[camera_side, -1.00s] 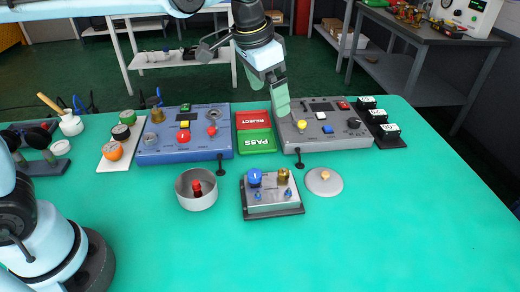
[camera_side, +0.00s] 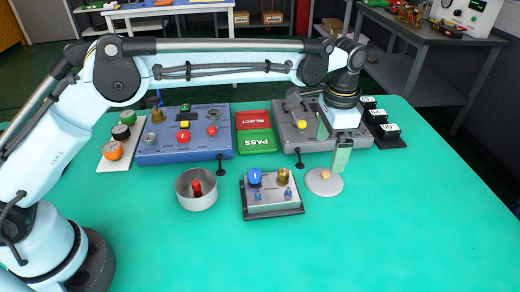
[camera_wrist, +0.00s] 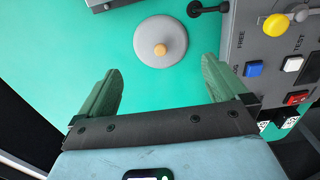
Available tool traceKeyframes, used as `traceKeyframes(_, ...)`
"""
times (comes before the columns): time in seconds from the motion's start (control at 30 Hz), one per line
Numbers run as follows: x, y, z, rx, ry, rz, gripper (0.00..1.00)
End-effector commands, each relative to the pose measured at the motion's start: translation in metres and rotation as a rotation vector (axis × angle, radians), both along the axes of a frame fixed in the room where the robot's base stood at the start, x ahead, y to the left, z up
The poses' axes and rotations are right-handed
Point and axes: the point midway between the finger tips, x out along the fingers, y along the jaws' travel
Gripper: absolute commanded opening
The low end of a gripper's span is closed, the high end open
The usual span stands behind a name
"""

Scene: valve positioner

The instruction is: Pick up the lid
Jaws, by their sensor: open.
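The lid is a flat grey disc (camera_side: 318,184) with a small tan knob, lying on the green table to the right of the valve unit (camera_side: 270,195). In the wrist view the lid (camera_wrist: 161,42) lies ahead of the fingers, between their lines, and clear of them. My gripper (camera_side: 333,155) points down just behind and above the lid, partly overlapping its far right edge in the side view. In the wrist view my gripper (camera_wrist: 160,85) is open, with its two green fingers wide apart and nothing between them.
A round metal pot (camera_side: 196,203) with a red knob inside stands left of the valve unit. A grey control box (camera_side: 300,138) is close behind my gripper, and a black hook-like part (camera_side: 299,160) is left of it. The front table area is clear.

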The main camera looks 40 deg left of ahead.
Motion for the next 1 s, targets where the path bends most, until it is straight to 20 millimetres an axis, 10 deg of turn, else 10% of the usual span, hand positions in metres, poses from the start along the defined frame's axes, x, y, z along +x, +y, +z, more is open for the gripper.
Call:
traceKeyframes(0.7, 0.003, -0.003, -0.081, -0.001, -0.001, 0.001, 1.0)
traceKeyframes(1.0, 0.003, -0.003, -0.086, -0.001, -0.001, 0.001, 1.0)
